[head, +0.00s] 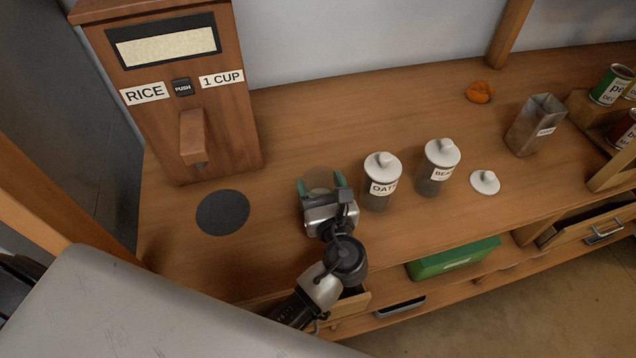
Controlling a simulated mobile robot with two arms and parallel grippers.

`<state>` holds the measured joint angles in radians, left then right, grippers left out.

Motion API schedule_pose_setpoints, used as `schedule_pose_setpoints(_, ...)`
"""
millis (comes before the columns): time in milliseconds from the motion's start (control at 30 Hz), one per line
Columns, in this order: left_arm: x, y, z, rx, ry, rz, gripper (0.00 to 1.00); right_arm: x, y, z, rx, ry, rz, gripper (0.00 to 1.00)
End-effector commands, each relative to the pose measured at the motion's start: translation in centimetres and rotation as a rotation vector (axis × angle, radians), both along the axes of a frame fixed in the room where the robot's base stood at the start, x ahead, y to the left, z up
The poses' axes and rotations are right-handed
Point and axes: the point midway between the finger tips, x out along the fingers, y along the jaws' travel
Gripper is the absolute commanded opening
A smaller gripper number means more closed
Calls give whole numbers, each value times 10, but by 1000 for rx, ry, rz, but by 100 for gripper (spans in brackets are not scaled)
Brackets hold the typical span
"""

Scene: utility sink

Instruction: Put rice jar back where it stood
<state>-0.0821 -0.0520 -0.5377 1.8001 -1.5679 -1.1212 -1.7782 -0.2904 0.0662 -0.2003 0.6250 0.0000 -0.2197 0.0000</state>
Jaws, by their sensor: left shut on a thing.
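My left gripper (321,188) is shut on an open-topped jar (319,178), with one greenish finger on each side. The jar has no lid on and shows pale contents; its label is hidden, so I take it to be the rice jar. It is upright or nearly so, just left of the oats jar (381,190). I cannot tell whether its base touches the counter. A loose white lid (485,183) lies on the counter right of the jar labelled "BEA…" (437,173). My right gripper is not in view.
A wooden rice dispenser (180,110) stands at the back left, with a dark round mat (222,212) in front. A metal scoop-like container (535,126), an orange lump (479,92) and cans (611,85) are at the right. A green box (453,258) sits below the counter.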

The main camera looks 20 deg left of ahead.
Motion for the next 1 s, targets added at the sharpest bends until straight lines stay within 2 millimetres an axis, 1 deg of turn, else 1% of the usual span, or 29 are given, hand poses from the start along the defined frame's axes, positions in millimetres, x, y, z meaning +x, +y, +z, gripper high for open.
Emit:
schedule_pose_setpoints(67, 0, 0, 0, -1, -1, -1, 36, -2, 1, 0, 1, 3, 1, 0)
schedule_pose_setpoints(167, 0, 0, -3, 1, -1, -1, 36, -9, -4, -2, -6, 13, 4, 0)
schedule_pose_setpoints(200, 0, 0, -3, 0, 0, -1, 72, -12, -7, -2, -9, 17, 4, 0)
schedule_pose_setpoints(333, 0, 0, -3, 0, 0, -1, 92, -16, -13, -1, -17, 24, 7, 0)
schedule_pose_setpoints(367, 0, 0, -3, 0, 0, -1, 94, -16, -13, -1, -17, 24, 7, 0)
schedule_pose_setpoints(567, 0, 0, -3, 1, -1, -1, 94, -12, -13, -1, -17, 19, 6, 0)
schedule_pose_setpoints(700, 0, -1, 2, -1, -2, -1, 94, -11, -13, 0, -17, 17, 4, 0)
schedule_pose_setpoints(767, -7, -5, -1, -2, 0, -2, 94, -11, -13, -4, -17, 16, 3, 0)
schedule_pose_setpoints(867, -21, -15, -3, -4, 1, -2, 94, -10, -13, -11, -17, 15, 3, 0)
schedule_pose_setpoints(1000, -47, -32, -4, -4, 1, -3, 94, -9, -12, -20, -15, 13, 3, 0)
